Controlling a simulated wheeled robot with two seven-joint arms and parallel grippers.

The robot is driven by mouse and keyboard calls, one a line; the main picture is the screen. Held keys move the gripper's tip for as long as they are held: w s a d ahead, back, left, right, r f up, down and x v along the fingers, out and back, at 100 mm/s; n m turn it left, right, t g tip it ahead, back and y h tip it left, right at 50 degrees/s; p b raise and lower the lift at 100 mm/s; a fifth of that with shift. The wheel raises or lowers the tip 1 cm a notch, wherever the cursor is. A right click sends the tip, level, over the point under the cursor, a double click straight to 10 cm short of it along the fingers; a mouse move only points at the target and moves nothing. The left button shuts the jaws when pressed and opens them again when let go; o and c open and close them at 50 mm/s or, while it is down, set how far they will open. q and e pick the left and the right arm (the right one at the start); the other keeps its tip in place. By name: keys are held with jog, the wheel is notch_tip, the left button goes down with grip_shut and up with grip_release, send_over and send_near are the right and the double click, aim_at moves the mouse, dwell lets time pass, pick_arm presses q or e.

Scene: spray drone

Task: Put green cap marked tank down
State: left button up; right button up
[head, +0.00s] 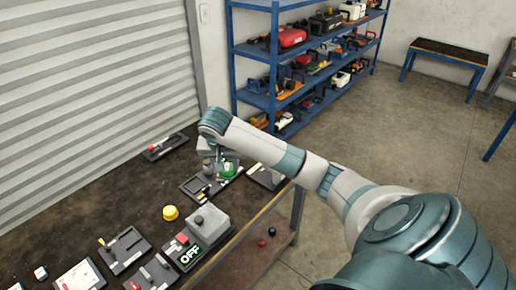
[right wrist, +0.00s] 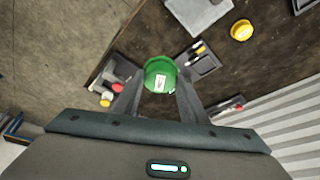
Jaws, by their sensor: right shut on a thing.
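The green cap (head: 228,171) of the marked tank shows under my right gripper (head: 217,163) in the head view, over the workbench near its right edge. In the right wrist view the green cap (right wrist: 159,70), with a pale label on its side, sits between the two fingertips of my right gripper (right wrist: 160,90). The gripper is shut on it. The tank body below the cap is mostly hidden, and I cannot tell whether it touches the bench. My left gripper is not in view.
A shuttered wall stands behind. A blue shelf (head: 250,50) is beyond the bench.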

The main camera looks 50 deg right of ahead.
jog(key=s+a+r+n+t+y+b, duration=0.1)
jog(key=a+r+n, duration=0.25)
jog(key=a, duration=0.45)
jog(key=s+a+r+n+y+b, duration=0.1)
jog(key=a+r+n, duration=0.25)
jog(key=a, duration=0.55)
jog(key=s+a+f+n+y+b, duration=0.1)
jog(key=s+a+f+n+b, duration=0.2)
jog(key=a+f+b, duration=0.3)
jog(key=s+f+b, duration=0.1)
jog(key=b, duration=0.3)
jog(key=shift+f, duration=0.25)
jog(key=shift+a, duration=0.1)
